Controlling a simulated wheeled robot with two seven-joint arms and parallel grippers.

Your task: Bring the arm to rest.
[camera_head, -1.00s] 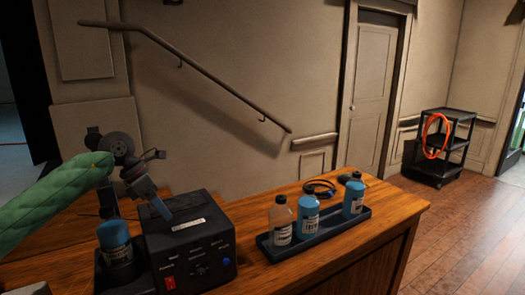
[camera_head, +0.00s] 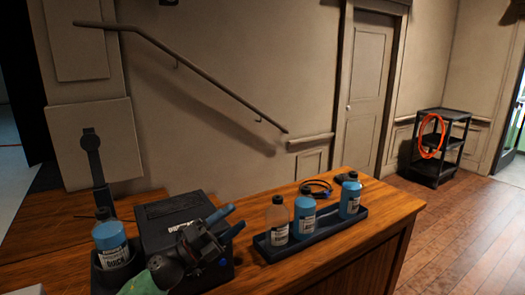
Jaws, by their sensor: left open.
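My left gripper (camera_head: 236,217) is low at the front of the desk, in front of the black control box (camera_head: 170,210). Its two blue-tipped fingers are apart and point to the right, with nothing between them. My green-sleeved left arm comes in at the bottom edge. The gripper hides much of the box's front panel, including the red switch; a blue knob still shows. My right gripper is not in view.
A black tray (camera_head: 275,254) holds three bottles to the right. A cable (camera_head: 318,187) lies behind the tray. A cart (camera_head: 440,145) with an orange hose stands far right.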

